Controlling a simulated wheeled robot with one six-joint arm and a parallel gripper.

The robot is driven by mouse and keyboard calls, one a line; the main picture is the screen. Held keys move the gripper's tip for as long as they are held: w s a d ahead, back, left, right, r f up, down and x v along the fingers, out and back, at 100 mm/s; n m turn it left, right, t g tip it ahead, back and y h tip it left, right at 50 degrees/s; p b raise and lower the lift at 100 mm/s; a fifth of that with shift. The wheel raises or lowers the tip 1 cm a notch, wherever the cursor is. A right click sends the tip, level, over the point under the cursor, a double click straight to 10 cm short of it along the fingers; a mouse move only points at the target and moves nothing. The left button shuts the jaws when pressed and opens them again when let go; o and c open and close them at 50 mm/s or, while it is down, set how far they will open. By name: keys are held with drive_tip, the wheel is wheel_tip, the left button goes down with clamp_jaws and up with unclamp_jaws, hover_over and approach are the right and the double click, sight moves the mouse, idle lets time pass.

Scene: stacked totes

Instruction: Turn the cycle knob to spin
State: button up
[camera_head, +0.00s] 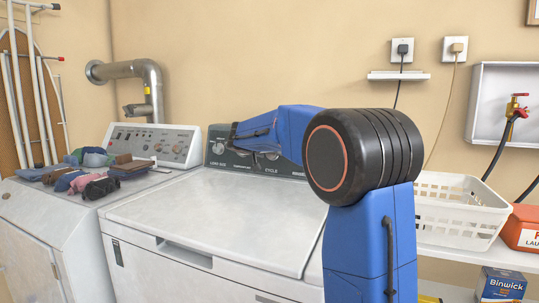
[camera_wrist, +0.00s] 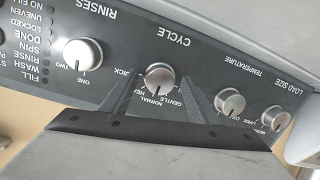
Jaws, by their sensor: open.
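The cycle knob (camera_wrist: 159,77) is a round silver knob on the dark washer panel. In the wrist view the panel appears upside down, with the word CYCLE above the knob. The labels GENTLE, NORMAL, part of HEAVY and part of QUICK show around it; a spin label on this dial cannot be seen. My gripper (camera_wrist: 162,86) is open, with one dark finger on each side of the knob. Whether the fingers touch it cannot be told. In the head view my arm covers much of the panel (camera_head: 215,161) and the jaws cannot be made out.
The rinses knob (camera_wrist: 83,55), temperature knob (camera_wrist: 230,102) and load size knob (camera_wrist: 274,119) flank the cycle knob. The washer lid (camera_head: 205,220) is clear. Folded clothes (camera_head: 95,170) lie on the left machine. A white basket (camera_head: 460,212) stands at right.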

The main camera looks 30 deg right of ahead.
drive_tip(key=shift+c, duration=0.3)
drive_tip(key=c, duration=1)
drive_tip(key=shift+n, duration=0.3)
drive_tip(key=shift+w+a+n+g+h, duration=0.1)
drive_tip(key=shift+n+g+h, duration=0.35)
drive_tip(key=shift+n, duration=3.05)
drive_tip(key=shift+w+a+n+g+h, duration=0.1)
drive_tip(key=shift+n+g+h, duration=0.3)
drive_tip(key=shift+n, duration=3.1)
drive_tip(key=shift+f, duration=0.1)
